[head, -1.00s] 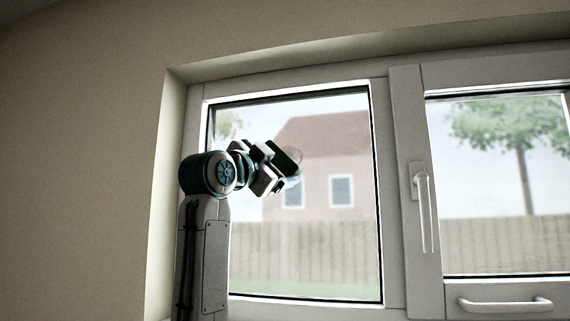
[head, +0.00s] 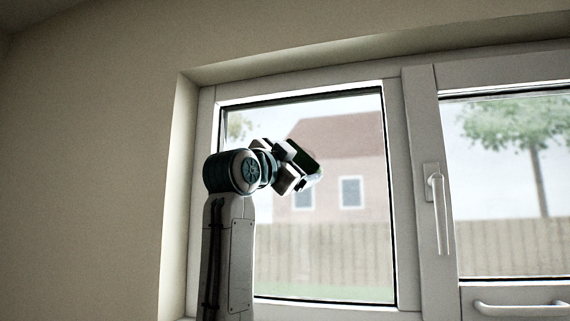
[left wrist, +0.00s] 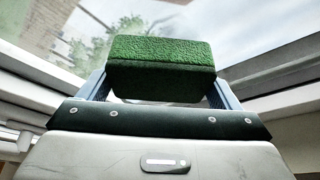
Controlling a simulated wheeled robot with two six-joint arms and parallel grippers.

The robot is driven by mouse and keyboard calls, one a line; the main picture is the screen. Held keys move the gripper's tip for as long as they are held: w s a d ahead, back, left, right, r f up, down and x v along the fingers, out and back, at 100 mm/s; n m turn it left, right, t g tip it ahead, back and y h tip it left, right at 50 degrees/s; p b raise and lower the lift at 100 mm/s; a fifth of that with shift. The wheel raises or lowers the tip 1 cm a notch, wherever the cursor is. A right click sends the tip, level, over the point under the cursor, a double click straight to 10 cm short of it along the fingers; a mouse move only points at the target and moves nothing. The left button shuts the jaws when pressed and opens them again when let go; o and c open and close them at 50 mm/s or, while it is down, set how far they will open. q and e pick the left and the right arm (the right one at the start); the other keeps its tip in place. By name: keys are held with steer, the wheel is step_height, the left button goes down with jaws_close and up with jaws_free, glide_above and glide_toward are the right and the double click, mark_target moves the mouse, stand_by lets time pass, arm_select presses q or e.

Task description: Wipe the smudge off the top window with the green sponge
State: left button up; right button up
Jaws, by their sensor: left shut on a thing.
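The green sponge (head: 306,161) is in the jaws of my left gripper (head: 294,166), in front of the upper middle of the left window pane (head: 340,262). In the left wrist view the sponge (left wrist: 160,54) sits between the two blue-grey fingers of the left gripper (left wrist: 158,88), with the glass (left wrist: 240,25) beyond it. I cannot tell whether the sponge touches the glass. No smudge stands out clearly; a faint pale patch shows at the sponge's lower right edge in the head view. My right gripper is not in view.
A white upright frame bar with a handle (head: 436,205) stands right of the pane. Another pane (head: 500,235) lies beyond it, with a horizontal handle (head: 515,308) below. The beige wall and window recess (head: 178,210) are at left.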

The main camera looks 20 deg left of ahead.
mark_target(314, 162)
arm_select(q)
steer(key=shift+d, duration=1.9)
steer(key=shift+d+b, duration=0.25)
steer(key=shift+b, duration=0.1)
steer(key=shift+a, duration=1.05)
steer(key=shift+w+a, duration=0.15)
steer(key=shift+a, duration=2.95)
steer(key=shift+b, duration=0.3)
